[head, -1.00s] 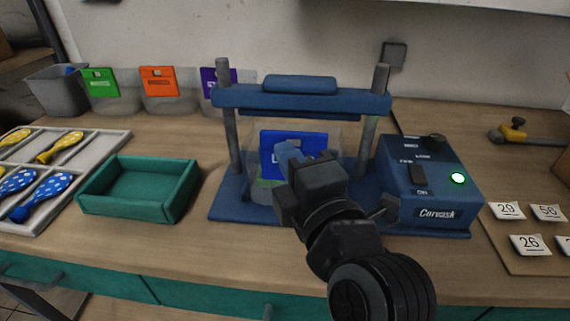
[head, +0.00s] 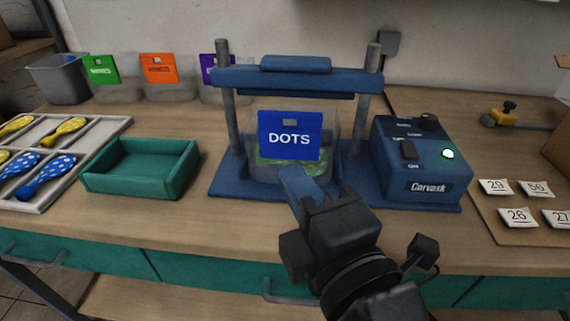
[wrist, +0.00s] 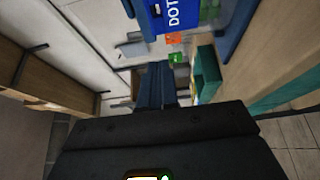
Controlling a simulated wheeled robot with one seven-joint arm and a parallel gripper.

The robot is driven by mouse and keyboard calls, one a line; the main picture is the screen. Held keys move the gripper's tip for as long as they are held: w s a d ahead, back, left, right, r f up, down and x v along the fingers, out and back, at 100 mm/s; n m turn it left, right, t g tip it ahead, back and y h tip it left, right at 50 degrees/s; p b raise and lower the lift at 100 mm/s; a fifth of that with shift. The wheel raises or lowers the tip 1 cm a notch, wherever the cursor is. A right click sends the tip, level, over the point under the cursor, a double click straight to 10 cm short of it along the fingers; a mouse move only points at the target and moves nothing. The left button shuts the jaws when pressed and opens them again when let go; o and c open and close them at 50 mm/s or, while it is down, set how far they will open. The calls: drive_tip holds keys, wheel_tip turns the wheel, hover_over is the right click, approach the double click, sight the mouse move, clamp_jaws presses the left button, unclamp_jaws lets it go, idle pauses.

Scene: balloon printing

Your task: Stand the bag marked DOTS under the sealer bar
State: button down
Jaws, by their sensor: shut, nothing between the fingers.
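The bag marked DOTS (head: 290,136) has a blue header card and a clear body with green contents at its bottom. It stands upright on the blue sealer base, between the two posts and below the blue sealer bar (head: 296,78). Its card also shows at the top of the wrist view (wrist: 178,14). My gripper (head: 290,172) is in front of the bag and low, with its blue fingers shut and empty. In the head view the fingertips overlap the bag's lower edge; I cannot tell whether they touch it.
The Corvask control box (head: 420,160), with a lit green lamp, stands right of the sealer. A green tray (head: 140,182) is at left, beside a balloon tray (head: 95,150). Bags with green (head: 101,70), orange (head: 159,68) and purple cards stand behind. Numbered tags (head: 518,216) lie at right.

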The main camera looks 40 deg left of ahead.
drive_tip(key=shift+v, duration=0.9)
drive_tip(key=c, duration=1.8)
unclamp_jaws()
drive_tip(key=shift+c, duration=0.2)
